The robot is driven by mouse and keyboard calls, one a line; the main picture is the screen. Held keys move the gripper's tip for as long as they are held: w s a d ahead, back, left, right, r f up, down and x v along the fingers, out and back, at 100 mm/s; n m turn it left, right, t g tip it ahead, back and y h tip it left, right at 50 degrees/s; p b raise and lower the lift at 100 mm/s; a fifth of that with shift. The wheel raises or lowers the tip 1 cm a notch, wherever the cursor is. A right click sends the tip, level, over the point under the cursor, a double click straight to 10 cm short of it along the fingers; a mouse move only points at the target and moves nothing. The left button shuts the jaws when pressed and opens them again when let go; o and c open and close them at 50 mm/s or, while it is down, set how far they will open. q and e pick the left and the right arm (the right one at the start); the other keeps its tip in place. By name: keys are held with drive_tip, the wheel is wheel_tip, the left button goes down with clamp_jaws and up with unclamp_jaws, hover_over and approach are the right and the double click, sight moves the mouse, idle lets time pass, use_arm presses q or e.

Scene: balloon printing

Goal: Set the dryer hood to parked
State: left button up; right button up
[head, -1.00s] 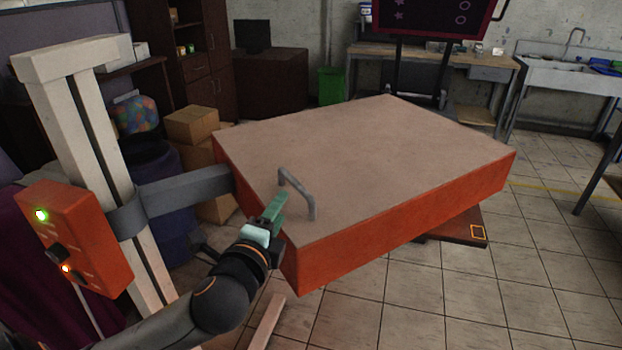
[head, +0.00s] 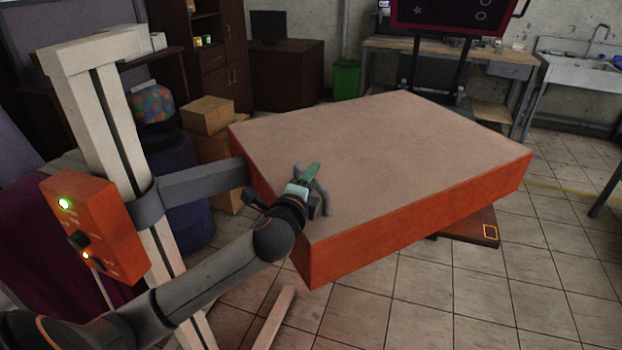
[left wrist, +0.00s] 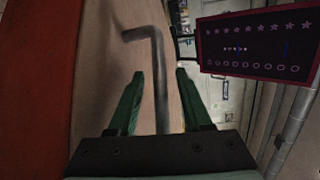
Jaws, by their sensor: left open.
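The dryer hood (head: 400,140) is a large flat box with a beige top and orange sides, held by a grey bracket on a pale post (head: 110,150). A grey bent-bar handle (head: 325,203) stands on its top near the front left corner. My left gripper (head: 312,172) is at the handle and partly hides it in the head view. In the left wrist view, the green fingers (left wrist: 158,90) are open, with the handle's bar (left wrist: 160,85) running between them, apart from both. My right gripper is not in view.
An orange control box (head: 95,225) with lit lamps is on the post. Cardboard boxes (head: 208,115) and a dark blue drum (head: 185,210) stand behind it. A workbench (head: 470,60) and screen (head: 450,15) are at the back.

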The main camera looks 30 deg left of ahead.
use_arm(q)
clamp_jaws()
idle(0.3)
idle(1.1)
